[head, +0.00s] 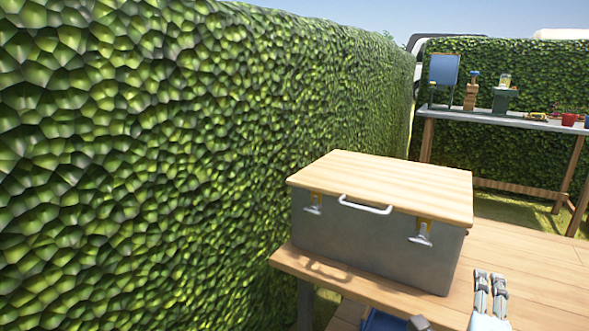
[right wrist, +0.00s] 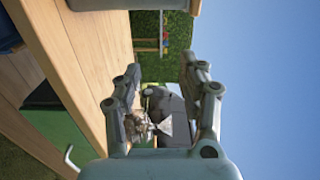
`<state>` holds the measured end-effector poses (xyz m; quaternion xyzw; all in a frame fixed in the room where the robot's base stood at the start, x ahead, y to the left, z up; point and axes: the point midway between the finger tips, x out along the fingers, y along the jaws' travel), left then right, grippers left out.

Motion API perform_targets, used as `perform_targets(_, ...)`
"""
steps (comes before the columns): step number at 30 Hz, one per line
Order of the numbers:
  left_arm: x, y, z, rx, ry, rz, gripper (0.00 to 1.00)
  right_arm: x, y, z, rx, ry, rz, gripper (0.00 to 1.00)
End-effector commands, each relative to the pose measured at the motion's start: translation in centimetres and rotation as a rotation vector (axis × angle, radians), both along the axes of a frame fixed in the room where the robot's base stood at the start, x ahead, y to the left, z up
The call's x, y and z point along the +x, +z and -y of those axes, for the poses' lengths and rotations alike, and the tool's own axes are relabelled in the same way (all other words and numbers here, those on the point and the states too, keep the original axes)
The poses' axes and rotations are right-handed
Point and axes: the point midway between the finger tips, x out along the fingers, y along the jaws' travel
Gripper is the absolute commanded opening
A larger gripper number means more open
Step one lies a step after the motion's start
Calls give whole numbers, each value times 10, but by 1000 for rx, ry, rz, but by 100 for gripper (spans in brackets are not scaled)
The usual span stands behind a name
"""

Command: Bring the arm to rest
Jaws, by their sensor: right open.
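My right gripper (head: 490,284) shows at the bottom right of the head view, pointing up and away, in front of the wooden table (head: 530,262). In the right wrist view its two fingers (right wrist: 161,74) stand apart, with nothing clearly held between them. Dark grey shapes show through the gap, and I cannot tell what they are. My left gripper does not show.
A grey metal box (head: 372,238) with a closed wooden lid (head: 385,184) stands on the table, left of my right gripper. A tall hedge (head: 200,150) fills the left. A far bench (head: 495,119) holds several small items. Open sky lies right of the gripper in the wrist view.

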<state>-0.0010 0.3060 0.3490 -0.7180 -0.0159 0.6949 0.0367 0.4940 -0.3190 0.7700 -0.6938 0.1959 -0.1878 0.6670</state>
Motion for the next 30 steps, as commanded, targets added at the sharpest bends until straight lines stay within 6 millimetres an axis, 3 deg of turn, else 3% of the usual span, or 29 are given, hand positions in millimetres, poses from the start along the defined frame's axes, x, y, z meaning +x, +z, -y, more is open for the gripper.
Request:
perform_targets(5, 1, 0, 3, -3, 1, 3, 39, -19, -31, 6, -37, 12, -74, 41)
perform_targets(11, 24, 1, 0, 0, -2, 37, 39, -39, -78, 2, -128, 76, -202, 41)
perform_targets(17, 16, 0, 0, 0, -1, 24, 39, -72, -146, -8, -280, 217, -408, 41)
perform_targets(20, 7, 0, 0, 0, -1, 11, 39, -100, -189, -15, -370, 319, -542, 41)
perform_targets(23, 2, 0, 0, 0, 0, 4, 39, -145, -245, -23, -481, 466, -723, 41)
perform_targets(26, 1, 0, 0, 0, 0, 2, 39, -206, -303, -28, -597, 647, -927, 41)
perform_targets(30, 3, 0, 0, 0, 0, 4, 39, -304, -366, -28, -733, 917, -1196, 41)
